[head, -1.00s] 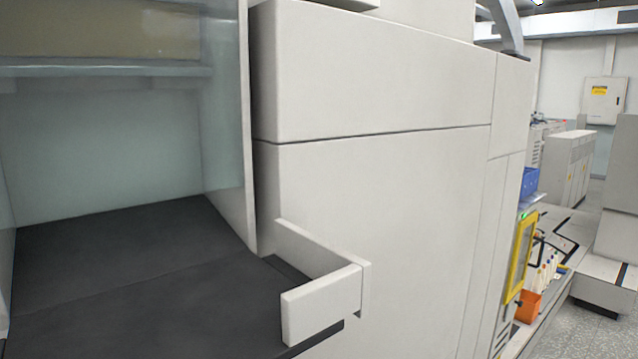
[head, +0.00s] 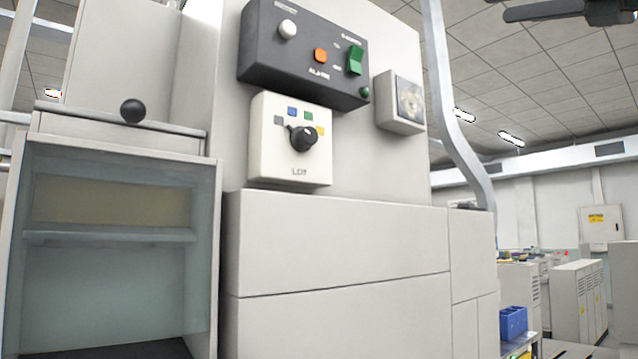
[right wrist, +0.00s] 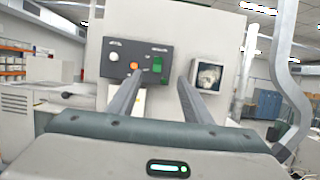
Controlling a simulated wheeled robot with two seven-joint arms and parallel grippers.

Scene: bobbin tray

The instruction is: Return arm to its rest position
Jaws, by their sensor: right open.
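My right gripper (head: 505,8) shows as dark fingers at the top right edge of the head view, raised near ceiling height in the picture. In the right wrist view its two grey fingers (right wrist: 157,84) stand apart with nothing between them, so it is open and empty. They point toward the machine's dark control panel (right wrist: 140,62), apparently with a gap. My left gripper is in neither view.
The control panel (head: 305,52) has a white knob, an orange button and a green switch. Below it is a white selector box (head: 265,160) with a black dial. A grey pipe (head: 450,110) runs down right of the machine. A glass-fronted cabinet (head: 212,250) stands left.

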